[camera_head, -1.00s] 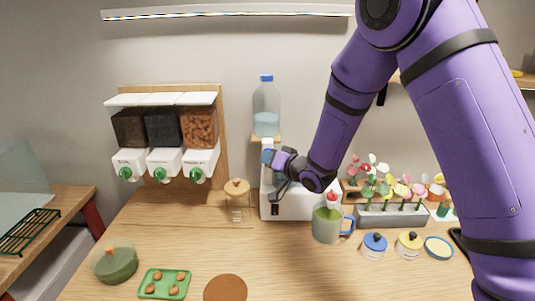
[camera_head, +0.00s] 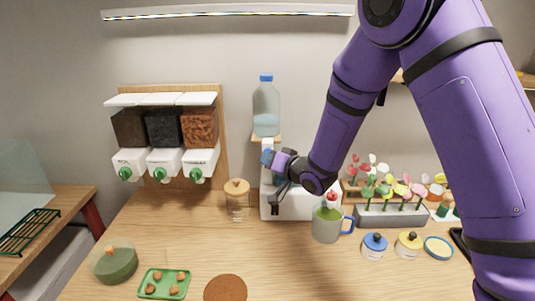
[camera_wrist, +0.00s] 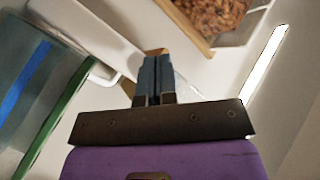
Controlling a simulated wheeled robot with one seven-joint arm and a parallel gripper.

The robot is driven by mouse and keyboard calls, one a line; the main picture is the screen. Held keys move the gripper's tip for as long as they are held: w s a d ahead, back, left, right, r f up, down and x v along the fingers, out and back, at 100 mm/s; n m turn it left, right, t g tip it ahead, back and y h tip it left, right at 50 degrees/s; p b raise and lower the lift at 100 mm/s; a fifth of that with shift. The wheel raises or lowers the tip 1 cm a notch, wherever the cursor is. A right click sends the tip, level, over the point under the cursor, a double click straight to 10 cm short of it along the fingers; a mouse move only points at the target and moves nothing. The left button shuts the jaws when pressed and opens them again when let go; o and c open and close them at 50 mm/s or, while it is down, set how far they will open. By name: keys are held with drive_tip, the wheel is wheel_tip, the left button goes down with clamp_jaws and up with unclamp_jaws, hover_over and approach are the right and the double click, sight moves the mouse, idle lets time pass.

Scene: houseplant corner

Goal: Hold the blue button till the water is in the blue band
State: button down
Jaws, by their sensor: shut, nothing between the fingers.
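A clear water bottle (camera_head: 266,108) with a blue cap stands upside-up above the white dispenser (camera_head: 300,206), with bluish water in its lower part. My gripper (camera_head: 268,157) is shut and empty just below the bottle, in front of the dispenser's upper left part. The shut fingertips also show in the wrist view (camera_wrist: 154,72). A green mug (camera_head: 325,228) with a blue handle stands at the dispenser's front. A clear vessel (camera_wrist: 32,70) with a blue band shows in the wrist view, partly cut off.
A cork-lidded jar (camera_head: 237,201) stands close left of the dispenser. Three food dispensers (camera_head: 165,128) hang farther left. The table's middle front is mostly clear.

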drive_tip(key=shift+s, duration=0.5)
drive_tip(key=shift+s+a, duration=0.1)
drive_tip(key=shift+s, duration=2.45)
drive_tip(key=s+d+r+m+g+h, duration=0.1)
drive_tip(key=s+d+r+h, duration=0.25)
drive_tip(key=d+r, duration=0.55)
drive_tip(key=s+d+r+h, duration=0.3)
drive_tip(key=d+r+h, duration=0.3)
drive_tip(key=d, duration=0.4)
drive_tip(key=s+d+r+g, duration=0.1)
drive_tip(key=s+d+g, duration=0.1)
drive_tip(key=s, duration=0.6)
drive_tip(key=s+d+r+g+h, duration=0.1)
drive_tip(key=s+d, duration=0.3)
drive_tip(key=s, duration=0.5)
drive_tip(key=s+d+r+g, duration=0.2)
drive_tip(key=s+d+r, duration=0.1)
drive_tip(key=s, duration=0.5)
drive_tip(key=shift+s+d+r+g+h, duration=0.25)
drive_tip(key=shift+s+d+g+h, duration=0.1)
drive_tip(key=shift+d+g, duration=0.1)
